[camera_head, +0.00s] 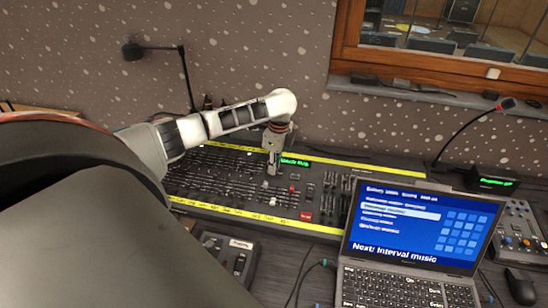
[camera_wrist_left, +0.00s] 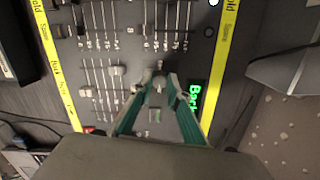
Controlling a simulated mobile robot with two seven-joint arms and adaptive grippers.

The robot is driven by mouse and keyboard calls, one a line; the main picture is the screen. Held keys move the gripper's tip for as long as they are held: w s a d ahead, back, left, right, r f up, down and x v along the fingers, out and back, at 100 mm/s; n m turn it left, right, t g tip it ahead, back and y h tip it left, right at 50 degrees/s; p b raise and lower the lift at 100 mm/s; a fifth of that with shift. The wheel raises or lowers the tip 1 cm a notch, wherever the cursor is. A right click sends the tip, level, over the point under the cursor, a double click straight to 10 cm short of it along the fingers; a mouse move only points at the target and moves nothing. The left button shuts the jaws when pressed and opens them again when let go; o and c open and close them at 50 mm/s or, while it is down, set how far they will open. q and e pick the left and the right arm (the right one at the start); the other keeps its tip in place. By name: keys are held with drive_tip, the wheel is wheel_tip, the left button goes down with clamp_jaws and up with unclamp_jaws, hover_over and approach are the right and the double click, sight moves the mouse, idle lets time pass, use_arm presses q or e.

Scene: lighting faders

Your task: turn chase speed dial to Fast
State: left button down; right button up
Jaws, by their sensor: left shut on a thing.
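The lighting desk (camera_head: 225,203) is a long dark console with rows of faders and yellow label strips along its edges. My left gripper (camera_head: 272,170) points down onto its middle, just left of a small display with green text (camera_head: 295,162). In the left wrist view the gripper's teal-lined fingers (camera_wrist_left: 159,82) close in on a small grey knob (camera_wrist_left: 158,85) on the panel. It sits where a dial could be, but its label and pointer cannot be read. In the head view the fingers hide it. My right gripper is not in view.
A laptop (camera_head: 415,222) stands in front of the desk's right end. A gooseneck lamp (camera_head: 185,75) rises behind the desk. A red-tipped microphone (camera_head: 480,120) and a small mixer (camera_head: 520,232) are at the right. A small fader box (camera_head: 228,258) sits in front.

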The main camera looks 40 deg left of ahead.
sight(277, 175)
use_arm(q)
drive_tip(key=shift+m, duration=0.5)
drive_tip(key=c, duration=1.9)
unclamp_jaws()
drive_tip(key=r, duration=0.4)
drive_tip(key=d+r, duration=0.1)
drive_tip(key=r, duration=0.7)
drive_tip(key=shift+d, duration=0.2)
